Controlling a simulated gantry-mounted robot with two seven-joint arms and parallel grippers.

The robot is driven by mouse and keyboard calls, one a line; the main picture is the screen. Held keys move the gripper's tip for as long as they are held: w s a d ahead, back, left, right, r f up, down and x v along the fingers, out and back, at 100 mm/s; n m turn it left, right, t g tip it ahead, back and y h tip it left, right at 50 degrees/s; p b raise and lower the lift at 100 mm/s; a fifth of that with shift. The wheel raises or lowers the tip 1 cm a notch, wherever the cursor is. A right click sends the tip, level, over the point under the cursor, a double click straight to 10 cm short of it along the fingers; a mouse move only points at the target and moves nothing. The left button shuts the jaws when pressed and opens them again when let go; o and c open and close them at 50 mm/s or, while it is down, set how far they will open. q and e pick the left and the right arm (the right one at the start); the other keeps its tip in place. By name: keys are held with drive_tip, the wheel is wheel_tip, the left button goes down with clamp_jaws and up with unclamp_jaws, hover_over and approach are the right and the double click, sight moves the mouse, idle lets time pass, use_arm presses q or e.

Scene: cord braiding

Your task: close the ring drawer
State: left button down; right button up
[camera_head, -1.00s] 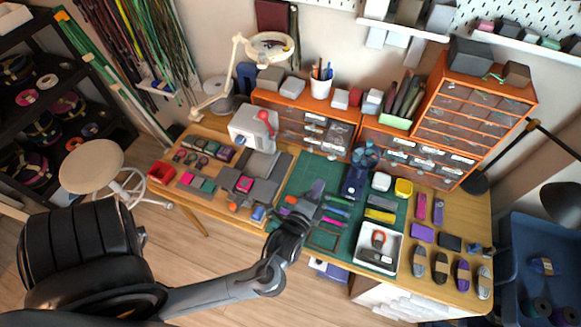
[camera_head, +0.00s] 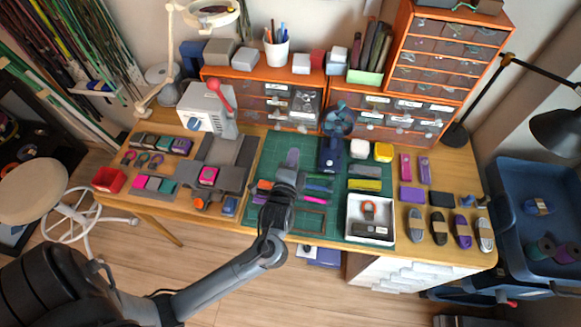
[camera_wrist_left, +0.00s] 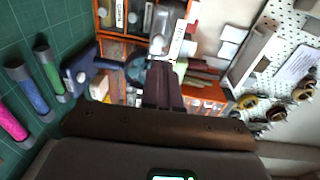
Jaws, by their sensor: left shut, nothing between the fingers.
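The orange drawer cabinets (camera_head: 210,73) stand along the back of the table, with clear-fronted small drawers. One drawer (camera_head: 303,107) at the right of the left low cabinet seems to stick out past its neighbours. I cannot read which label is the ring drawer. Labelled drawer fronts also show at the top of the left wrist view (camera_wrist_left: 137,20). My left gripper (camera_head: 292,157) is shut and empty, above the green mat in front of the cabinets and apart from them. Its fingers (camera_wrist_left: 163,85) point toward the drawers in the left wrist view. My right gripper is not in view.
A dark blue device with a round head (camera_head: 332,152) stands before the low cabinets, right of my left gripper. A white tray (camera_head: 349,224) and cord bundles (camera_head: 461,232) lie at the right. A grey machine (camera_head: 205,108) stands at the left.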

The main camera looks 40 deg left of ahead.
sight(300, 129)
use_arm(q)
drive_tip(key=b+x, duration=0.2)
drive_tip(key=x, duration=0.6)
drive_tip(key=shift+w+a+f, duration=0.1)
drive_tip(key=shift+w+a, duration=0.05)
drive_tip(key=shift+w, duration=0.05)
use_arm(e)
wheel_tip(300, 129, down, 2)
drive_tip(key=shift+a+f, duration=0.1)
use_arm(q)
drive_tip(key=shift+a, duration=0.1)
